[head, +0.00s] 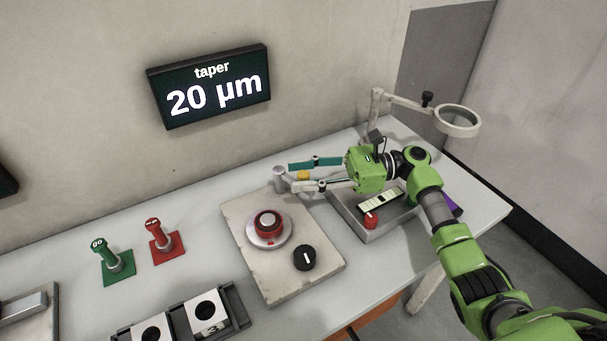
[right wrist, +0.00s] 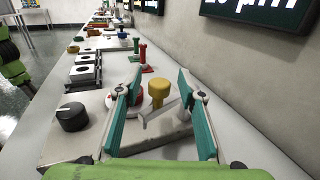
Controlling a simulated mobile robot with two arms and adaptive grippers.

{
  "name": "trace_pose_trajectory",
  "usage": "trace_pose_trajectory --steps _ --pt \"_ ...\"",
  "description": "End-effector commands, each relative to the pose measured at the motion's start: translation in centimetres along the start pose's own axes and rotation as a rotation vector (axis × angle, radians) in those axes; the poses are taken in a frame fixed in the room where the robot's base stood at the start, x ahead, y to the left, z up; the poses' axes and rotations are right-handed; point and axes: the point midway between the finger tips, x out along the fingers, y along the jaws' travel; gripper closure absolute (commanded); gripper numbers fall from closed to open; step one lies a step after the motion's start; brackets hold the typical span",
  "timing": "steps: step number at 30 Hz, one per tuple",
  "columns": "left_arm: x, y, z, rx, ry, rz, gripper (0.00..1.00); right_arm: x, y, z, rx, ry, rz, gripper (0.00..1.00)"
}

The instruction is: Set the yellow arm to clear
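The yellow arm shows as a yellow knob (head: 304,175) on a pale bar at the back right corner of a grey plate (head: 320,262). A grey post (head: 279,179) stands at the bar's left end. My right gripper (head: 291,176) is open, its two teal fingers on either side of the yellow knob. In the right wrist view the yellow knob (right wrist: 158,90) stands upright between the fingers, with a gap visible on both sides. The pale bar (right wrist: 160,112) is partly seen below it. My left gripper is not in view.
The plate carries a red-ringed dial (head: 268,224) and a black knob (head: 304,257). A wall display (head: 210,87) reads "taper 20 µm". Green (head: 114,256) and red (head: 163,240) levers stand left. A tray with a red knob (head: 371,221) lies under my right arm; a magnifier (head: 457,120) stands behind.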

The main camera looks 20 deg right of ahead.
Motion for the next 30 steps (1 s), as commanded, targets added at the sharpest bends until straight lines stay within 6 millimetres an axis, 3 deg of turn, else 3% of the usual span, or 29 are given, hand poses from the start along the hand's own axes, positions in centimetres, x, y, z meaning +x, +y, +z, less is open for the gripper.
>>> trace_pose_trajectory --steps 11,24,30 --pt "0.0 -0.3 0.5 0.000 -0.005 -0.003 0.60 -0.6 0.0 0.0 0.001 0.001 -0.001 0.65" --pt "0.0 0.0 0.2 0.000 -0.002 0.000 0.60 -9.1 -0.1 0.0 0.001 0.001 -0.002 0.65" --pt "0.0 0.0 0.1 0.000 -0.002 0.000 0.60 -11.5 -0.1 0.0 0.000 0.000 -0.001 0.65"
